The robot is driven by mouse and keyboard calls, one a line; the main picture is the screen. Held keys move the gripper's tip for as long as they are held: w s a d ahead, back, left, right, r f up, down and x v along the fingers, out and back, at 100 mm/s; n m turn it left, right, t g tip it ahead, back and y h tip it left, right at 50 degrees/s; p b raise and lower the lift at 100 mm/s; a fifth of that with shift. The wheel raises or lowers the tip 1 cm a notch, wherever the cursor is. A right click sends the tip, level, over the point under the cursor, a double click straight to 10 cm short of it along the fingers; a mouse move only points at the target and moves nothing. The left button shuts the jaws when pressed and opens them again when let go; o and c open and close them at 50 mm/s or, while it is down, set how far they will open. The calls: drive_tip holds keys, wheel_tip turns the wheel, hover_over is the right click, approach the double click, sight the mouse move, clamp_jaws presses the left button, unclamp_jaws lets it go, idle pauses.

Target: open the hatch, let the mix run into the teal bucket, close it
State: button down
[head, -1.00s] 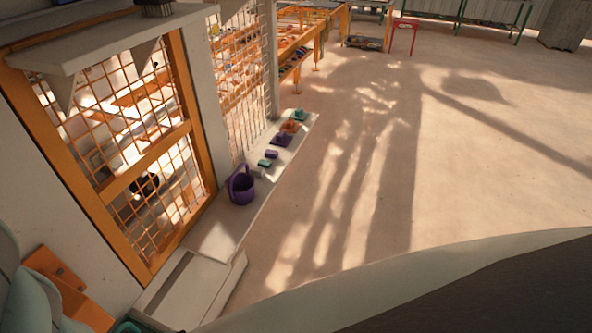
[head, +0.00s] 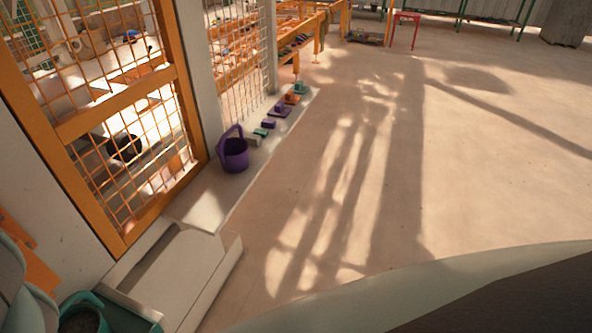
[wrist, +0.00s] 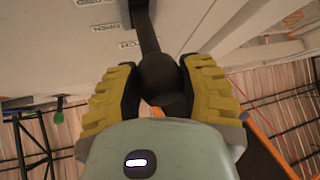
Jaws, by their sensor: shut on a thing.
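My gripper (wrist: 160,95) has yellow fingers with dark pads, shut on a dark knob at the end of a dark lever (wrist: 146,30) in the wrist view. The lever runs up along a pale panel (wrist: 75,50) with small printed labels, one reading OPEN. The hatch opening itself cannot be made out. In the head view the teal bucket (head: 88,297) stands at the bottom left, cut off by the frame edge. Dark grey, grainy stuff shows inside it. My gripper is outside the head view.
A pale tray (head: 222,268) lies beside the teal bucket. A purple bucket (head: 233,155) and several small coloured blocks line the pale ledge (head: 200,199) beyond. An orange-framed mesh gate (head: 118,105) stands at the left. The floor (head: 400,190) on the right is clear.

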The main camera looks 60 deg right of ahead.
drive_tip(key=shift+w+f+b, duration=0.15)
drive_tip(key=shift+f+b, duration=0.2)
drive_tip(key=shift+b, duration=0.2)
drive_tip(key=shift+c, duration=2.3)
unclamp_jaws()
drive_tip(key=shift+t, duration=0.3)
drive_tip(key=v, duration=1.1)
drive_tip(key=shift+d+f, duration=0.3)
drive_tip(key=shift+s, duration=0.25)
